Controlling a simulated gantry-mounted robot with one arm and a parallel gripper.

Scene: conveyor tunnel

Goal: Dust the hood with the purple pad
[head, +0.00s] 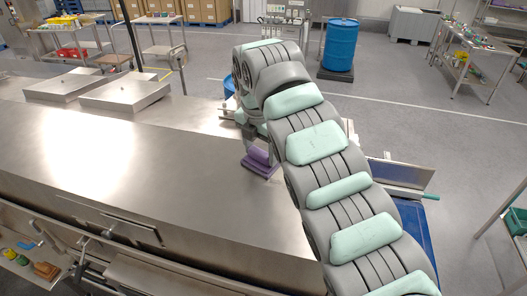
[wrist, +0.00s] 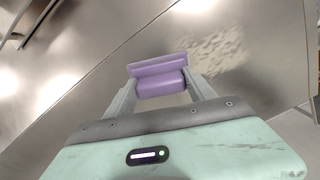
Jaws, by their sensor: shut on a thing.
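The hood (head: 120,160) is a wide, shiny steel cover running across the left and middle of the head view; its steel also fills much of the wrist view (wrist: 90,60). The purple pad (head: 258,163) is low at the hood's right part, beside my arm. In the wrist view the pad (wrist: 158,70) is between the two fingers of my gripper (wrist: 161,88), which is shut on it. A pale, speckled dusty patch (wrist: 222,50) lies on the steel just right of the pad. I cannot tell whether the pad touches the hood. My arm hides part of the hood's right end.
Two raised steel covers (head: 125,93) sit at the hood's far left. A latch panel (head: 132,228) and a rail run along its near side. A blue drum (head: 340,45) stands on the floor behind. The hood's middle top is clear.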

